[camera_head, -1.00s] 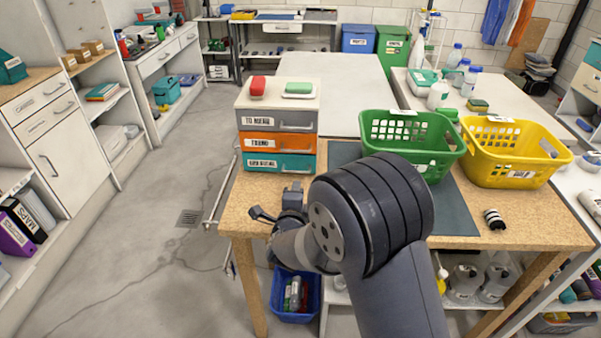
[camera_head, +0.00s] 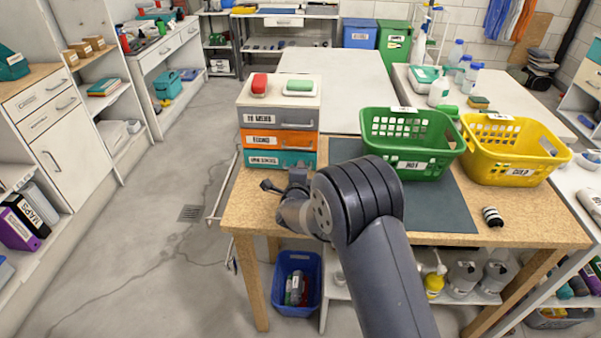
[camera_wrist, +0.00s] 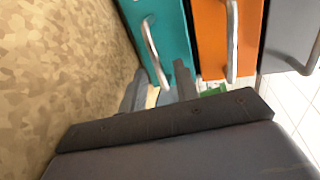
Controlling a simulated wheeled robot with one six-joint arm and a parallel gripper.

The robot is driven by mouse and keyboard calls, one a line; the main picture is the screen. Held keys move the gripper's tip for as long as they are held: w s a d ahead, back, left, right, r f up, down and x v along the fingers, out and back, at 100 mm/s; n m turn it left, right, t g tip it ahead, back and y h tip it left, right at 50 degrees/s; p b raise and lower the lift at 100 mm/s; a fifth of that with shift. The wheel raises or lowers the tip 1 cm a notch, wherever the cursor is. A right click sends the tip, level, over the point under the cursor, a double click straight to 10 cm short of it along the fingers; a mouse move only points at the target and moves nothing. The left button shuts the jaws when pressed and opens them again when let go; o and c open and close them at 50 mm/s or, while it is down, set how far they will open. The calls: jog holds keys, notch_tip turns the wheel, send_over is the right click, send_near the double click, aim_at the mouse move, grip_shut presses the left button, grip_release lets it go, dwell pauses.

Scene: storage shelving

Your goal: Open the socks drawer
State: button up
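A small chest of three stacked drawers stands on the wooden table. The bottom teal drawer (camera_head: 262,163) has a label that seems to read "socks", and it looks shut. In the wrist view the teal drawer front (camera_wrist: 172,30) has a curved metal handle (camera_wrist: 153,45). My gripper (camera_head: 284,183) is low over the tabletop, just in front of this drawer. In the wrist view my gripper (camera_wrist: 160,85) has its two fingers apart, with the handle's near end between the fingertips in the picture. I cannot tell whether they touch it. My wrist hides part of the drawer's right side in the head view.
The orange drawer (camera_head: 250,142) and the grey drawer (camera_head: 250,119) above are shut. A red and a green-and-white item lie on top. A green basket (camera_head: 440,158) and a yellow basket (camera_head: 480,172) stand to the right. A blue bin (camera_head: 310,262) is below the table.

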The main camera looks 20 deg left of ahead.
grip_shut()
dwell(0.5)
